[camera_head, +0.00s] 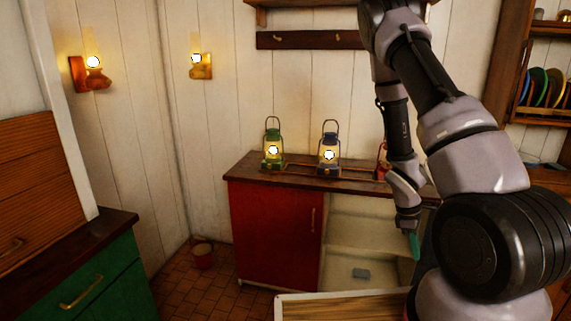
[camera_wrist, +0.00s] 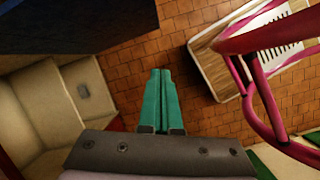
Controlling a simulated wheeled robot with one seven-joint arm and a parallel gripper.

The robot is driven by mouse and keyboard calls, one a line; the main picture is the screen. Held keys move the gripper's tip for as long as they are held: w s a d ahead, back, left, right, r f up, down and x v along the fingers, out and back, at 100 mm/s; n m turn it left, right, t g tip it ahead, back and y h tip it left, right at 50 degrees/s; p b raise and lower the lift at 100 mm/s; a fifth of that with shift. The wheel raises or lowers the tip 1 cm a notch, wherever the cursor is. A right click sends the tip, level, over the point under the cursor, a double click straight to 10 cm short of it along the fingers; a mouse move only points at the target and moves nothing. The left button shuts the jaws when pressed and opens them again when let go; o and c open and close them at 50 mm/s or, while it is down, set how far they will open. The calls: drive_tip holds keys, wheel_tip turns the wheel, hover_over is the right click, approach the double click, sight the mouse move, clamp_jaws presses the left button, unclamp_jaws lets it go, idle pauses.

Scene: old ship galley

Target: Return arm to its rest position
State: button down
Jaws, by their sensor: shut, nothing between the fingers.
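My gripper (camera_head: 414,246) hangs at the end of my arm in the head view, pointing down in front of the open part of the red cabinet (camera_head: 272,232). In the wrist view its teal fingers (camera_wrist: 160,75) are together with nothing between them. Below the fingertips is the tiled floor (camera_wrist: 140,62). My arm reaches out from the right side of the head view and bends down towards the cabinet.
A green lantern (camera_head: 273,152), a blue lantern (camera_head: 329,155) and a partly hidden red lantern (camera_head: 382,165) stand on the cabinet top. A small grey object (camera_head: 361,274) lies inside the cabinet. A wooden-topped piece (camera_wrist: 222,68) and pink bars (camera_wrist: 262,97) are close at right.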

drive_tip(key=w+a+r+m+t+y, duration=0.15)
drive_tip(key=a+r+m, duration=0.25)
drive_tip(key=r, duration=0.8)
drive_tip(key=w+a+r+m+t+y, duration=0.1)
drive_tip(key=w+a+r+m+t, duration=0.2)
drive_tip(key=r, duration=0.9)
drive_tip(key=s+a+r+m+t+y, duration=0.1)
drive_tip(key=s+a+r+m, duration=0.1)
drive_tip(key=r, duration=0.4)
drive_tip(key=s+a+r+m+t, duration=0.2)
drive_tip(key=s+a+r+m, duration=0.1)
drive_tip(key=s+r, duration=0.4)
drive_tip(key=s+a+r+m+t+y, duration=0.1)
drive_tip(key=s+a+r+m, duration=0.1)
drive_tip(key=s+a+r, duration=0.2)
wheel_tip(320, 180, up, 4)
drive_tip(key=shift+s+a+f+m+y, duration=0.15)
drive_tip(key=shift+s+f+m+y, duration=0.1)
drive_tip(key=shift+m+y, duration=0.1)
drive_tip(key=shift+w, duration=0.1)
